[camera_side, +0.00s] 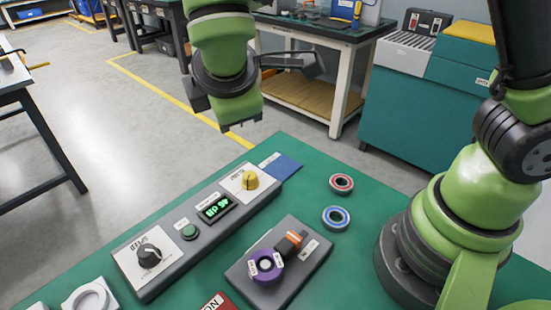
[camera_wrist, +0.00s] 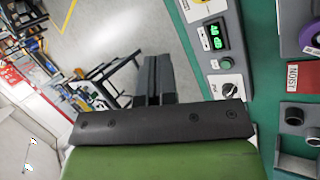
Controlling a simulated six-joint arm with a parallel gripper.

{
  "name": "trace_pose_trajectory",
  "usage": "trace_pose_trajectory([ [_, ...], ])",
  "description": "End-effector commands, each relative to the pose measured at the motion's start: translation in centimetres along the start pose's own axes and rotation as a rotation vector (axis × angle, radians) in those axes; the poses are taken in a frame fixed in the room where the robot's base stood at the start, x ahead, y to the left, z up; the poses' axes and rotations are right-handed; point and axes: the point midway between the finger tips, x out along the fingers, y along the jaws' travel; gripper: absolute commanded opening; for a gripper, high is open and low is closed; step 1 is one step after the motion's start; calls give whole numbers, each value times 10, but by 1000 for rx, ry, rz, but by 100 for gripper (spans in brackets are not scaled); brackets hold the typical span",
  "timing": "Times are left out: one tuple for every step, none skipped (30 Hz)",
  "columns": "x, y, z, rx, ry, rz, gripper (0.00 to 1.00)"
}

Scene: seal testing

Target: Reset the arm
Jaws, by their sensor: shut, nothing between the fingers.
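My gripper (camera_side: 241,127) hangs high above the far left edge of the green table (camera_side: 315,165), apart from everything on it. In the wrist view my gripper's dark fingers (camera_wrist: 155,80) are together, with nothing between them. A grey control panel (camera_side: 200,228) on the table carries a black knob (camera_side: 149,256), a green button (camera_side: 189,231), a lit green display (camera_side: 215,207) and a yellow knob (camera_side: 249,180). The panel also shows in the wrist view (camera_wrist: 221,78), to the right of the fingers.
A grey fixture holds a purple ring (camera_side: 265,266). A red-edged ring (camera_side: 341,183) and a blue-edged ring (camera_side: 336,218) lie on the table. A white ring part (camera_side: 88,299) and red sign (camera_side: 219,304) are at the front. Teal cabinets (camera_side: 415,115) stand behind.

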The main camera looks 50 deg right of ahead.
Motion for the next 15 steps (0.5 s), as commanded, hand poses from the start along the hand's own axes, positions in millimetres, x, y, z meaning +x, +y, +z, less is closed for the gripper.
trace_pose_trajectory([
  [-13, 9, 23, 136, 7, -35, 0],
  [-20, 11, 36, 214, 11, -60, 0],
  [-28, 13, 52, 318, 19, -92, 0],
  [-35, 13, 64, 395, 25, -115, 0],
  [-42, 12, 75, 473, 33, -139, 0],
  [-50, 11, 89, 576, 46, -169, 0],
  [-57, 9, 99, 650, 57, -190, 0],
  [-64, 7, 108, 726, 70, -212, 0],
  [-72, 3, 120, 827, 89, -239, 0],
  [-78, -1, 128, 901, 105, -259, 0],
  [-84, -5, 135, 974, 124, -278, 0],
  [-92, -10, 144, 1069, 149, -304, 0],
  [-98, -15, 149, 1139, 169, -322, 0],
  [-103, -19, 154, 1204, 191, -338, 0],
  [-109, -25, 159, 1285, 219, -360, 0],
])
